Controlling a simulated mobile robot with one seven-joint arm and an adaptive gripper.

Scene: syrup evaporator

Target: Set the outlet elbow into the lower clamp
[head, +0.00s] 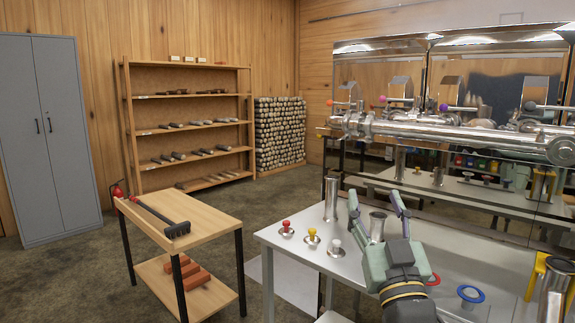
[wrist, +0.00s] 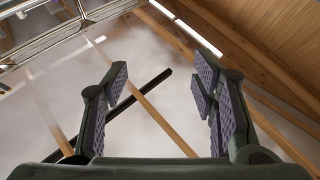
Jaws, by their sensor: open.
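My gripper (head: 375,203) is raised over the grey worktable, fingers pointing up and spread apart. In the wrist view my gripper (wrist: 161,84) is open, with only the ceiling and its beams between the pads. A short steel tube (head: 377,226) shows between the fingers in the head view, apparently beyond them. A taller steel tube (head: 331,199) stands upright to the left. A steel piece (head: 554,292) stands by a yellow bracket (head: 534,276) at the right edge. I cannot tell which piece is the outlet elbow, or pick out the lower clamp.
The grey worktable (head: 289,247) carries red, yellow and white knobs, a red ring and a blue ring (head: 470,294). The steel evaporator (head: 450,135) with horizontal pipes rises behind. A wooden cart (head: 211,227) with a rake-like tool stands left. Open floor lies beyond it.

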